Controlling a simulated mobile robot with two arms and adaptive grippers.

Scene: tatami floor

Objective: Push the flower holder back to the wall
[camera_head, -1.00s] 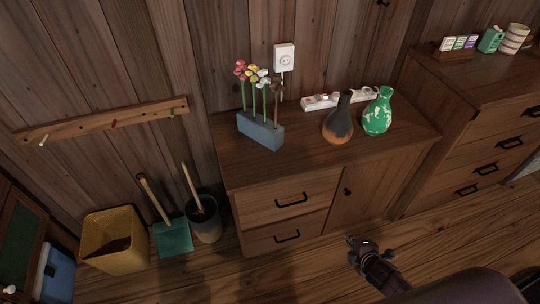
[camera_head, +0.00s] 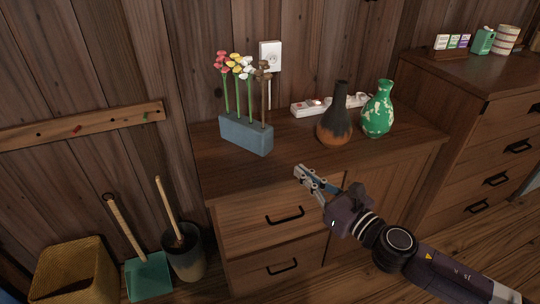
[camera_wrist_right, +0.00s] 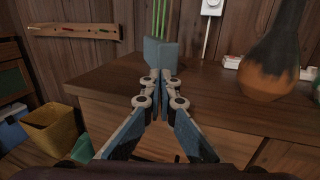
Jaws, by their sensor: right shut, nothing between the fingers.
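The flower holder (camera_head: 246,134) is a blue-grey block with several stemmed flowers standing upright in it. It sits on the wooden cabinet top (camera_head: 215,168), a little out from the wall and at an angle. In the right wrist view the holder (camera_wrist_right: 160,53) is straight ahead, beyond the fingertips. My right gripper (camera_head: 303,174) is shut and empty near the cabinet's front edge, to the right of and in front of the holder, apart from it. In the wrist view its closed fingers (camera_wrist_right: 160,97) point at the holder. My left gripper is not in view.
A dark-orange vase (camera_head: 334,122) and a green vase (camera_head: 378,112) stand to the right of the holder. A white power strip (camera_head: 312,106) lies behind them. An outlet (camera_head: 270,57) is on the wall behind the flowers. A basket (camera_head: 72,272) and dustpan (camera_head: 149,277) stand on the floor at left.

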